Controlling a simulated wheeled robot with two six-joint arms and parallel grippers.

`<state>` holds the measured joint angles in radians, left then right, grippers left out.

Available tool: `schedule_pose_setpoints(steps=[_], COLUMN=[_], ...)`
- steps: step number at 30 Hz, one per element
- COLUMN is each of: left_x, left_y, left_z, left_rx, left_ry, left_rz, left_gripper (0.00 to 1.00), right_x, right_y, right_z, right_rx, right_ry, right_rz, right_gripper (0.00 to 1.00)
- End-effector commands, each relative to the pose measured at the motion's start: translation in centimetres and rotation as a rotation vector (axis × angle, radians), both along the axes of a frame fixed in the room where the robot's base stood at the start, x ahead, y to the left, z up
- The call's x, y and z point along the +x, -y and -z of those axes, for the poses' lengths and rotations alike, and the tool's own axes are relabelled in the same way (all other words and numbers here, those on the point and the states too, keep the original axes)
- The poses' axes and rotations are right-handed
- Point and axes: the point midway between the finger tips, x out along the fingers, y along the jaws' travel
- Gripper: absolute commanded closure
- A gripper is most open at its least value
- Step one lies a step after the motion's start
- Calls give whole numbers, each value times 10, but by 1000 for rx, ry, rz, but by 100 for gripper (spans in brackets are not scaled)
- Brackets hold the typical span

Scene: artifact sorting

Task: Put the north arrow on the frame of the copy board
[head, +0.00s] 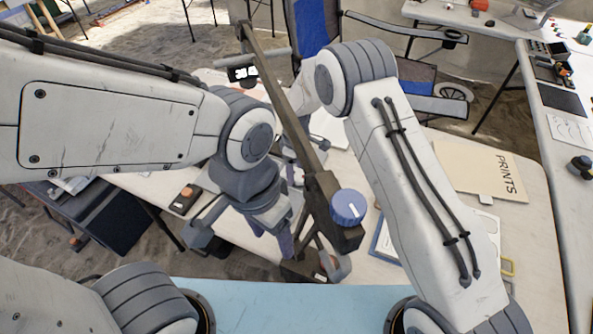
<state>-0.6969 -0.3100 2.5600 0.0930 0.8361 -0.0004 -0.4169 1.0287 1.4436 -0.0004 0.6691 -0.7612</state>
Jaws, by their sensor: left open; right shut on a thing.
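My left gripper (268,230) points down over the near part of the table, left of the copy stand's column. It is open, with no object visible between its fingers. My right gripper (291,168) is farther back, mostly hidden behind the dark column and my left wrist. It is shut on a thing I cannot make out. The copy stand's dark column (290,115) runs diagonally across the view, with a blue knob (348,207) at its near end. The copy board and its frame are largely covered by the arms and column. I cannot pick out the north arrow.
A cream PRINTS folder (478,173) lies on the table at right. A small dark device with an orange top (186,198) lies at the left. A blue folding chair (312,35) stands behind. A side table (575,185) runs along the right. The column crowds the space between my arms.

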Motion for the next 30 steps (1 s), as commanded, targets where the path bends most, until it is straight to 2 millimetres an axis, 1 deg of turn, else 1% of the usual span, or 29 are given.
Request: schedule_pose_setpoints(steps=[1, 4, 11, 15, 16, 17, 18, 25, 26, 28, 30], left_x=[0, 0, 0, 0, 0, 0, 0, 0, 0, 0, 0], left_y=[0, 0, 0, 0, 0, 0, 0, 0, 0, 0, 0], left_z=[-3, -3, -3, 1, 0, -1, -1, -2, -4, -1, 1], left_rx=[0, 0, 0, 0, 0, 0, 0, 0, 0, 0, 0], left_ry=[0, 0, 0, 0, 0, 0, 0, 0, 0, 0, 0], left_rz=[0, 0, 0, 0, 0, 0, 0, 0, 0, 0, 0], left_gripper=[36, 36, 36, 36, 36, 36, 36, 36, 36, 36, 36], right_x=[0, 0, 0, 0, 0, 0, 0, 0, 1, 1, 2], right_y=[0, 1, 1, 1, 1, 1, 1, 1, 1, 0, 0], right_z=[6, 12, 12, 17, 16, 15, 15, 13, 11, 5, -5], right_rx=[-1, 1, 1, 1, 1, 1, 1, 1, 1, 2, 3], right_ry=[-1, 1, 1, 1, 1, 1, 1, 1, 3, 5, 6], right_rz=[0, 1, 1, 1, 1, 1, 1, 1, 1, 1, 1], right_gripper=[83, 83, 83, 83, 17, 5, 0, 0, 0, 0, 0])
